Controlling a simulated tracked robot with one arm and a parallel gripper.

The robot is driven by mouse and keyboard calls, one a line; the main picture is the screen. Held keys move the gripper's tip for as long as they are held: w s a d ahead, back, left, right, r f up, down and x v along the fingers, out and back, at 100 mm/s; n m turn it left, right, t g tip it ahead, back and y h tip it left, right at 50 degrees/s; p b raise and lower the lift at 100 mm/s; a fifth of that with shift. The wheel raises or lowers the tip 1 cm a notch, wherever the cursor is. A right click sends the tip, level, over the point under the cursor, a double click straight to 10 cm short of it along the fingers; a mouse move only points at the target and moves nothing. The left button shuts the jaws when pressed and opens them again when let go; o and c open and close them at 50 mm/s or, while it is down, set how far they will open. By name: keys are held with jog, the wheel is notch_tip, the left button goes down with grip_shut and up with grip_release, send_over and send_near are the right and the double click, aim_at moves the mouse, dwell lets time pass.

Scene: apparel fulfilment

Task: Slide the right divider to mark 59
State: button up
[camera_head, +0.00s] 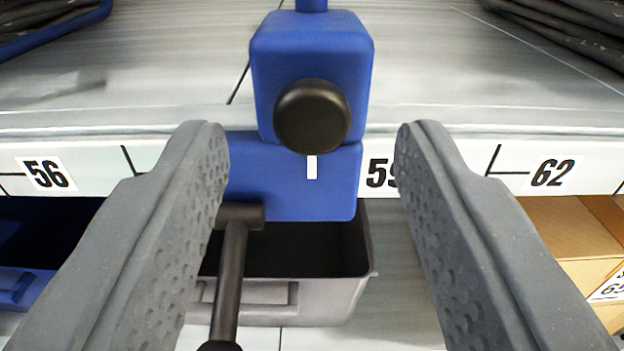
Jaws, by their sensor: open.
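The divider (310,55) is a blue upright clamp with a round black knob (312,116) facing me. Its lower blue block (290,185) overlaps the shelf-edge label strip and bears a short white pointer line (311,167). A dark lever (232,270) hangs from the block's lower left. The label 59 (376,173) is right of the pointer, its right part hidden by my right finger. Any tick behind the block is hidden. My gripper (312,150) is open, its grey fingers on either side of the divider, with gaps; I cannot tell their depth relative to the knob.
The white label strip (600,172) also carries 56 (46,174) at left and 62 (553,173) at right. Dark folded items lie on the shelf (160,60) at both upper corners. Below are a grey bin (330,300), a blue bin (20,285) and a cardboard box (565,235).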

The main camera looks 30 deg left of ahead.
jog(key=p+v, duration=0.1)
jog(key=v, duration=1)
jog(key=shift+p, duration=0.4)
